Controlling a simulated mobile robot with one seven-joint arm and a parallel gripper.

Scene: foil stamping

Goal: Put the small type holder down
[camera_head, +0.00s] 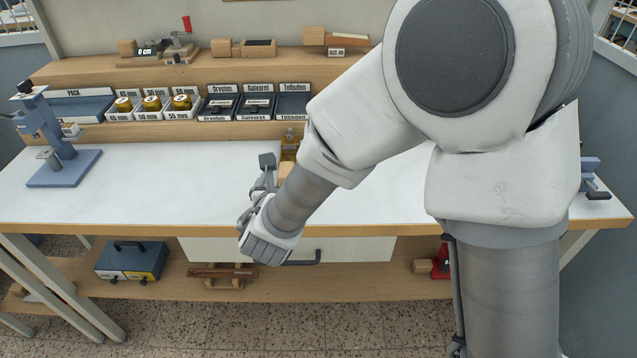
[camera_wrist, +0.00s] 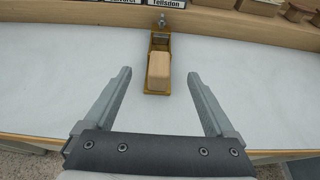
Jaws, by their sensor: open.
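The small type holder (camera_wrist: 158,72) lies on the white worktop, with a pale wooden handle towards me and a brass-coloured body with a metal screw at its far end. In the head view the type holder (camera_head: 288,151) is partly hidden by my arm, in front of the lower shelf. My gripper (camera_wrist: 160,76) is open, its two fingers wide apart on either side of the wooden handle in the wrist picture, with clear gaps and no contact visible. In the head view my gripper (camera_head: 268,163) is at the holder's near left, mostly covered by my wrist.
Labelled type cases (camera_head: 255,106) and boxes of foil rolls (camera_head: 152,103) stand on the shelf behind. A blue press (camera_head: 62,165) stands at the left end. The white worktop (camera_head: 150,190) between is clear. A drawer handle (camera_head: 305,259) sticks out below the front edge.

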